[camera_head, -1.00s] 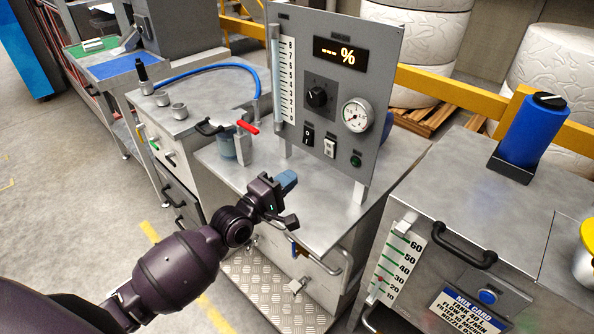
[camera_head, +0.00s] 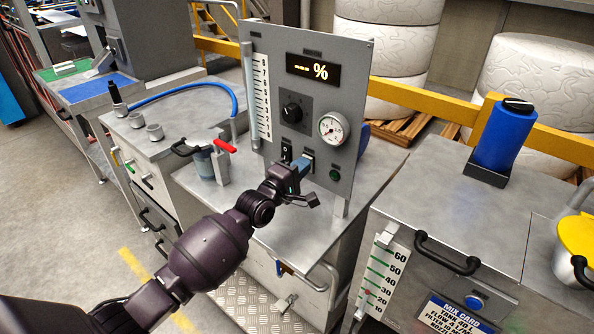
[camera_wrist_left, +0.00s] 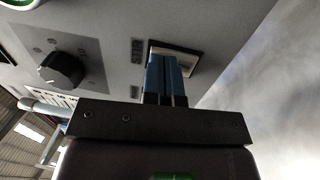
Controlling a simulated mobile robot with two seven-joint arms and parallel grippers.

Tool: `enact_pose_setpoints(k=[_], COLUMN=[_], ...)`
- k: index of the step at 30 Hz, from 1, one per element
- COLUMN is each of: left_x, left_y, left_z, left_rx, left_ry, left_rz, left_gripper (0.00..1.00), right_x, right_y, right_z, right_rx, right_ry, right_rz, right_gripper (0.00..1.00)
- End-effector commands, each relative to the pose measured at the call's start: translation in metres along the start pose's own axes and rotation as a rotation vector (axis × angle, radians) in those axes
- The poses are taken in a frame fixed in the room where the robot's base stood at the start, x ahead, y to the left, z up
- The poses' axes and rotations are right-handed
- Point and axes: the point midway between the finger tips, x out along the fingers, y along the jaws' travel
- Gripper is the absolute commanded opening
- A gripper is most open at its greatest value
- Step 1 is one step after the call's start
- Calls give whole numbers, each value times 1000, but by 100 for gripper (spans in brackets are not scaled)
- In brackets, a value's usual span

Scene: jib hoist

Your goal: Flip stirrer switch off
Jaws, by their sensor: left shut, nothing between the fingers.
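The grey control panel (camera_head: 348,70) stands upright on a metal cabinet and carries two small rocker switches. The left one is a black switch (camera_head: 286,151) marked 0 and I; the right one is a pale-framed switch (camera_head: 308,153). My left gripper (camera_head: 301,168) is shut and empty, its blue fingertips at the pale-framed switch. In the left wrist view the shut blue fingers (camera_wrist_left: 166,80) overlap the pale-framed switch (camera_wrist_left: 188,58) and hide most of its rocker. My right gripper is not in view.
On the panel are a black knob (camera_head: 292,112), a round gauge (camera_head: 333,128), a green button (camera_head: 335,175) and a display (camera_head: 313,69). A red-handled valve (camera_head: 225,146) and a jar stand left of the panel.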

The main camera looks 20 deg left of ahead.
Motion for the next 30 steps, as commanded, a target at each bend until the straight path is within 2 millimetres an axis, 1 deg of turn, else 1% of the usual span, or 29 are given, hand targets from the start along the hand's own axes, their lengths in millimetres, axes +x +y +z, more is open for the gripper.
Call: enact_pose_setpoints(k=[8, 11, 15, 17, 18, 21, 26, 30], left_x=[0, 2, 8, 11, 10, 10, 11, 10], left_y=[0, 4, 11, 14, 8, 6, 7, 10], left_z=[0, 0, 0, 0, -1, -1, -1, 1], left_rx=[0, 1, 3, 3, 3, 2, 2, 2], left_ry=[0, 1, 2, 1, 1, 1, 1, 1], left_rz=[-1, -12, -61, -89, -92, -90, -87, -85], left_gripper=[0, 0, 0, 0, 0, 0, 0, 0], right_x=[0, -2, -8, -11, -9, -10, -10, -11], right_y=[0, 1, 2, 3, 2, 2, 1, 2], right_z=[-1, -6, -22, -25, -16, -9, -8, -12], right_rx=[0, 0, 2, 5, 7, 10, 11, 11], right_ry=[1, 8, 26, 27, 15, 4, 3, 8], right_rz=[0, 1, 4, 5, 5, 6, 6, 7], right_gripper=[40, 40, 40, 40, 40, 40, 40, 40])
